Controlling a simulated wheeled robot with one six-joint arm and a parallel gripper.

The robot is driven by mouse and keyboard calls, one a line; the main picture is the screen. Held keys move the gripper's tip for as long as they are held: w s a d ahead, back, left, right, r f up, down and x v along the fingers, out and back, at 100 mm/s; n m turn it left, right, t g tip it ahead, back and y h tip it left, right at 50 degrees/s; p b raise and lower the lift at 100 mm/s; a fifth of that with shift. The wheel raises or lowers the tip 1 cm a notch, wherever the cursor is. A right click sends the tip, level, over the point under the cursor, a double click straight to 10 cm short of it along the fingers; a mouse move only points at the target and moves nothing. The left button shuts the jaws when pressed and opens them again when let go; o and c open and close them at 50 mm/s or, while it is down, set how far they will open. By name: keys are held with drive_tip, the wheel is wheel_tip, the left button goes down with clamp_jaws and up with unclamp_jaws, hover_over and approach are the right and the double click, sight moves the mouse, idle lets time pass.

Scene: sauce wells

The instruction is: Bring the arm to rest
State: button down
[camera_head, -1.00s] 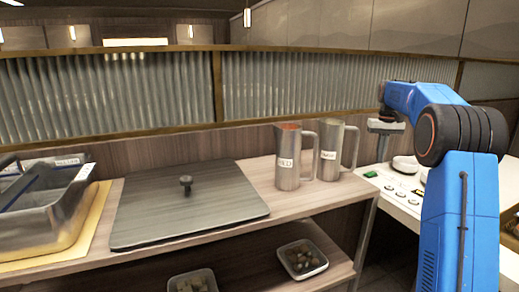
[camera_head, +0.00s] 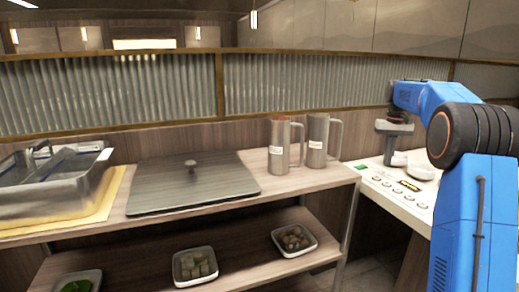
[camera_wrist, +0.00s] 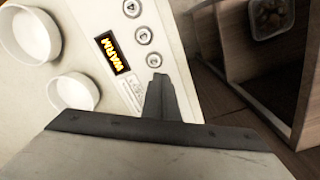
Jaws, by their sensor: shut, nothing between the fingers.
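My gripper (camera_head: 389,158) hangs at the end of my blue arm on the right in the head view, fingers pointing down over the white counter. It is shut and empty. In the wrist view its fingers (camera_wrist: 160,84) come together in front of the white panel and hold nothing. My arm is bent, with its upper link standing upright and its forearm reaching away from me.
The white counter (camera_head: 405,203) has round buttons, a lit WARM sign (camera_wrist: 114,54) and white bowls (camera_wrist: 73,93) close to the gripper. A wooden shelf holds two metal pitchers (camera_head: 278,146), a dark lidded board (camera_head: 190,187) and a metal basin (camera_head: 45,195). Small trays (camera_head: 294,240) sit below.

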drive_tip(key=s+a+r+t, duration=0.1)
drive_tip(key=s+a, duration=0.4)
drive_tip(key=s, duration=0.3)
drive_tip(key=s+a+r+n, duration=0.15)
drive_tip(key=s+a, duration=0.25)
drive_tip(key=s, duration=0.4)
drive_tip(key=s+a+r+m+t, duration=0.1)
drive_tip(key=s+a+r, duration=0.1)
drive_tip(key=s+a, duration=0.45)
drive_tip(key=s+a+f+t, duration=0.1)
drive_tip(key=s+a+f, duration=0.1)
drive_tip(key=s+f, duration=0.3)
drive_tip(key=s+a+f+n, duration=0.1)
drive_tip(key=s+f, duration=0.4)
drive_tip(key=s, duration=0.9)
drive_tip(key=s+a+f+t, duration=0.1)
drive_tip(key=s+a+f, duration=0.1)
drive_tip(key=s+f, duration=0.3)
drive_tip(key=s, duration=0.4)
drive_tip(key=shift+s+a+f+t, duration=0.3)
drive_tip(key=shift+s+a+f, duration=0.05)
drive_tip(key=shift+s, duration=0.05)
drive_tip(key=shift+d+n, duration=0.1)
drive_tip(key=shift+n, duration=0.15)
